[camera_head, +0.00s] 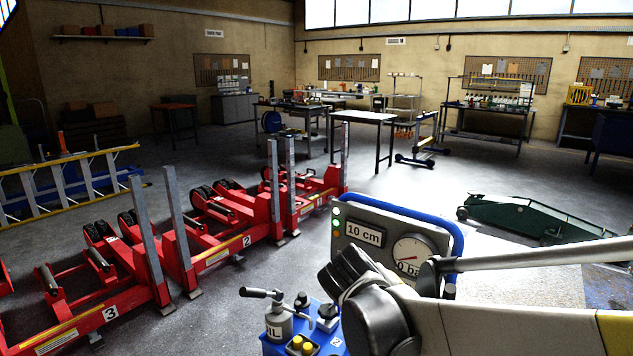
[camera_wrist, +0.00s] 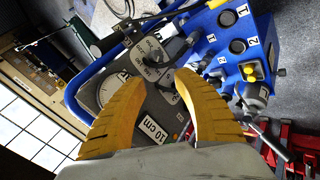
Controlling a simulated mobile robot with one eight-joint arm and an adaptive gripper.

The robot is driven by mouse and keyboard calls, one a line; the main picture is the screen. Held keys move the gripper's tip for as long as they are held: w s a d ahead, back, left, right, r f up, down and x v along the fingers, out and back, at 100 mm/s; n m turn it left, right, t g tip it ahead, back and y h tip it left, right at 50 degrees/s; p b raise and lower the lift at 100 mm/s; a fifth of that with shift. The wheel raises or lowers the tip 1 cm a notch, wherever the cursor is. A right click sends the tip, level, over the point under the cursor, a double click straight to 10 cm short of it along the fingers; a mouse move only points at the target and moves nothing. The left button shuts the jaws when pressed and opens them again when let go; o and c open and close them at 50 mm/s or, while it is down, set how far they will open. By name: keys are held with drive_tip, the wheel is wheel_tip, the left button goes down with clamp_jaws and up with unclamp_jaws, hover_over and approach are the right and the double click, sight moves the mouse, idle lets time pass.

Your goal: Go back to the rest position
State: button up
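My gripper (camera_wrist: 163,80) shows two yellow-padded fingers in the wrist view, with a gap between their tips; it appears open and empty. In the head view my gripper (camera_head: 350,272) is a dark shape in front of the control unit (camera_head: 352,215), hiding part of it. This unit has a grey panel reading "10 cm", a round gauge (camera_head: 414,250), green lights and a blue tube handle. In the wrist view the control unit (camera_wrist: 150,118) lies beyond the fingers, with a labelled grey dial (camera_wrist: 153,62) past the tips. Contact cannot be told.
Red numbered lift columns (camera_head: 225,250) stand left of the control unit. A lever and buttons sit on its blue lower box (camera_head: 275,350). A green trolley jack (camera_head: 540,218) lies on the floor at right. Workbenches (camera_head: 365,118) line the back. Open floor lies between.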

drive_tip(key=s+d+m+y, duration=0.2)
drive_tip(key=s, duration=0.8)
drive_tip(key=s+d+m+y, duration=0.1)
drive_tip(key=s+m+y, duration=0.2)
drive_tip(key=s, duration=0.7)
drive_tip(key=shift+s+d+m, duration=0.25)
drive_tip(key=shift+d+m, duration=0.05)
drive_tip(key=shift+d, duration=0.1)
